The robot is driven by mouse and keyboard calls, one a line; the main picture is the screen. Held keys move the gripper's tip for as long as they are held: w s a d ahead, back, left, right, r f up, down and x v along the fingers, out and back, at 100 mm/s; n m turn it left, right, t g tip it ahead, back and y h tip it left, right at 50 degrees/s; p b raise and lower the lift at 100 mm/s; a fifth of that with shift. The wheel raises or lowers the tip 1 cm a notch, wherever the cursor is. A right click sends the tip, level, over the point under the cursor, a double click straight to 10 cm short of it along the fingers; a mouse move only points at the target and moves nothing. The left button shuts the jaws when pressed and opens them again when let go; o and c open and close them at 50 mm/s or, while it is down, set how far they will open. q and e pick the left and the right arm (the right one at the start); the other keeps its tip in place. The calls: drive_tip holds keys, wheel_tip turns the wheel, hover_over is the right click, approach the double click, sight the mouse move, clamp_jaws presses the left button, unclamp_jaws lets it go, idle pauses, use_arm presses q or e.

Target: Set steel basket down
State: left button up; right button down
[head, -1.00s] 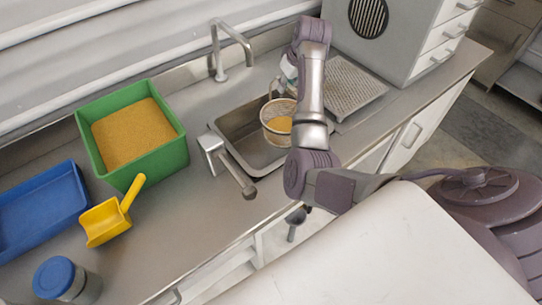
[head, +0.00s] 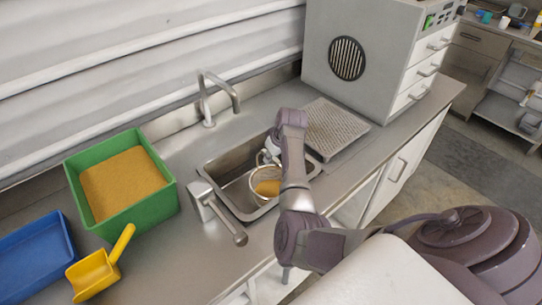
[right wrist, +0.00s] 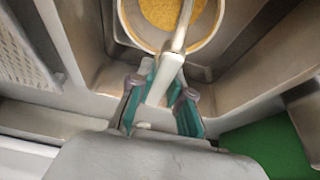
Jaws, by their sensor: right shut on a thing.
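The steel basket (head: 254,190) is a round mesh basket with a pale rim and golden grain in it. It is at the sink (head: 225,165), inside the basin outline; I cannot tell whether its base touches the bottom. My right gripper (head: 270,154) is at the far side of the basket, partly hidden by my arm. In the right wrist view the gripper (right wrist: 160,92) is shut on the basket's light handle, with the basket (right wrist: 122,22) beyond the fingers. My left gripper is out of view.
A tap (head: 207,105) stands behind the sink, and a grey lever fitting (head: 222,212) at its left front. A perforated drain plate (head: 335,128) and a grey machine (head: 400,45) are to the right. A green bin of grain (head: 165,205), yellow scoop (head: 92,277) and blue tray (head: 30,262) are left.

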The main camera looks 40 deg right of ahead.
drive_tip(key=c, duration=1.5)
unclamp_jaws()
drive_tip(key=shift+f, duration=0.1)
drive_tip(key=o, duration=0.4)
drive_tip(key=shift+r, duration=0.25)
drive_tip(key=b+v, duration=0.1)
drive_tip(key=v, duration=1.1)
drive_tip(key=shift+f, duration=0.1)
